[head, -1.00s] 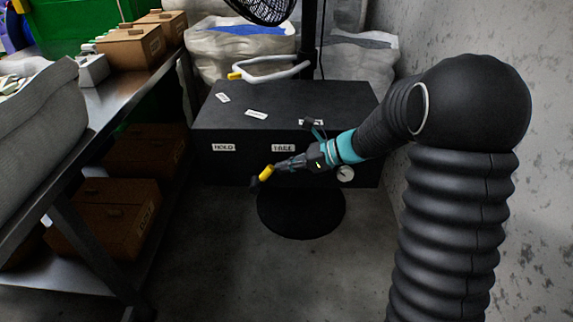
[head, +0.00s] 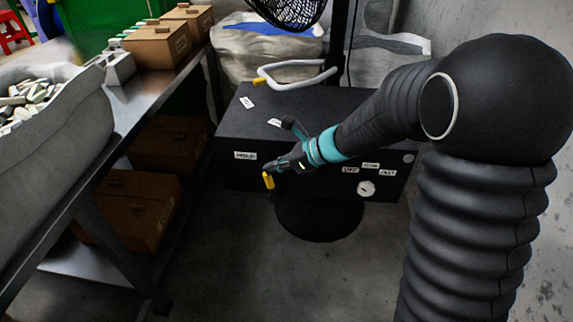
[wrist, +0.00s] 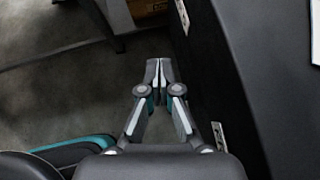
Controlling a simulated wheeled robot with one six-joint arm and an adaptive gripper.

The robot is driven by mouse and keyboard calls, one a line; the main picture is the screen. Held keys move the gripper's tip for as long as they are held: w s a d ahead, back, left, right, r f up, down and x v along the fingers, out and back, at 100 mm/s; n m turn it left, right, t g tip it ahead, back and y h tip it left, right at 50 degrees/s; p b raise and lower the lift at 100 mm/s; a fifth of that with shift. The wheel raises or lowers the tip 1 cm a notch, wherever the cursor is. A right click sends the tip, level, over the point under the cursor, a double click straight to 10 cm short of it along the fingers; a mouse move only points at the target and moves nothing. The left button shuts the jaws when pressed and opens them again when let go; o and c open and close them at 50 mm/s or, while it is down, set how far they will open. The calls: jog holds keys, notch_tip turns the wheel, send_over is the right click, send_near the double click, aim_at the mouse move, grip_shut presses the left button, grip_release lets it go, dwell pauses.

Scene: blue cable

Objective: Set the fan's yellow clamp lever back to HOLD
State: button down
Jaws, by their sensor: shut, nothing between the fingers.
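The yellow clamp lever (head: 268,181) hangs at the front of the fan's black box, below and a little right of the HOLD label (head: 245,155). Its yellow grip points steeply down. My gripper (head: 268,168) is shut and empty. Its tips are at the lever's upper end in the head view; I cannot tell whether they touch it. In the wrist view the shut fingertips (wrist: 158,68) meet left of the black box face (wrist: 200,70), and the lever does not show. The FREE label is hidden behind my gripper in the head view.
The black box (head: 240,120) bears OFF, SLOW and FAST labels and a round white knob (head: 366,188). A white tubular handle (head: 300,80) stands above it. A metal bench (head: 115,120) with cardboard boxes (head: 155,47) is at left. The floor between is clear.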

jog(key=shift+w+a+f, duration=0.1)
jog(key=shift+a+f, duration=0.1)
jog(key=shift+a, duration=0.95)
jog(key=shift+a+f, duration=0.2)
jog(key=shift+a, duration=0.95)
notch_tip(320, 180, up, 13)
jog(key=p, duration=0.1)
send_over(256, 168)
jog(key=s+d, duration=0.3)
jog(key=s, duration=0.4)
jog(key=shift+w+d+f, duration=0.15)
